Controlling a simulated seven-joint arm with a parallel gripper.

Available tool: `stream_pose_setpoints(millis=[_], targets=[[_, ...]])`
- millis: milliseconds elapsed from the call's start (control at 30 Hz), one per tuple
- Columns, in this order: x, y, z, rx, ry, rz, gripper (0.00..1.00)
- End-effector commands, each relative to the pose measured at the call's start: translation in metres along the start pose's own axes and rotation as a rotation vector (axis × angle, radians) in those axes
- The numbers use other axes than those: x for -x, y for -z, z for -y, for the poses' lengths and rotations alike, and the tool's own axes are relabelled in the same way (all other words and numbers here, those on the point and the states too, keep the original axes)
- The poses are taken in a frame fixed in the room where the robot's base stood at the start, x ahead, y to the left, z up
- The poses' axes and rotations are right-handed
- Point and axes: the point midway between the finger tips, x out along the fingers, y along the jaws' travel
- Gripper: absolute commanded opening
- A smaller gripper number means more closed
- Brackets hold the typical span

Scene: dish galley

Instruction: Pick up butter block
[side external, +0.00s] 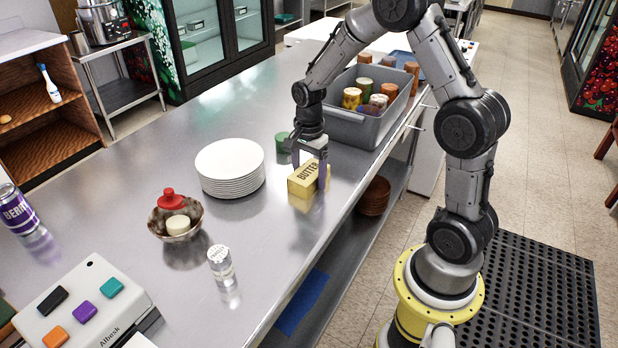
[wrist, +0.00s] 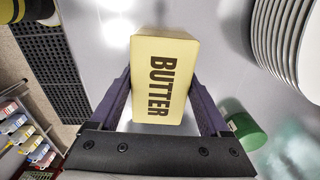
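The butter block (side external: 304,182) is a pale yellow box with dark BUTTER lettering, on or just above the steel counter, right of the plates. In the wrist view the butter block (wrist: 165,80) lies between my two fingers. My gripper (side external: 312,178) points down over it, with one finger on the near side and the other partly hidden behind it. In the wrist view the fingertips of my gripper (wrist: 163,85) meet the block's two edges with no clear gap there. Firm contact cannot be made out.
White plates (side external: 230,165) are stacked to the left. A grey bin (side external: 365,130) with cans stands behind right. A bowl (side external: 178,236) and a shaker (side external: 221,265) are nearer the front. The counter's edge runs along the right.

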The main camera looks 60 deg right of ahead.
Motion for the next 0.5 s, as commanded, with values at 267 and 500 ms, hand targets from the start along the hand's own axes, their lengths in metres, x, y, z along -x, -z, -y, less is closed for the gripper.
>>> stream_pose_setpoints(millis=[267,500], targets=[[0.0004,0.0,0.0002,0.0,0.0,0.0,0.28],[0.0011,0.0001,0.0007,0.0,0.002,-0.001,0.04]])
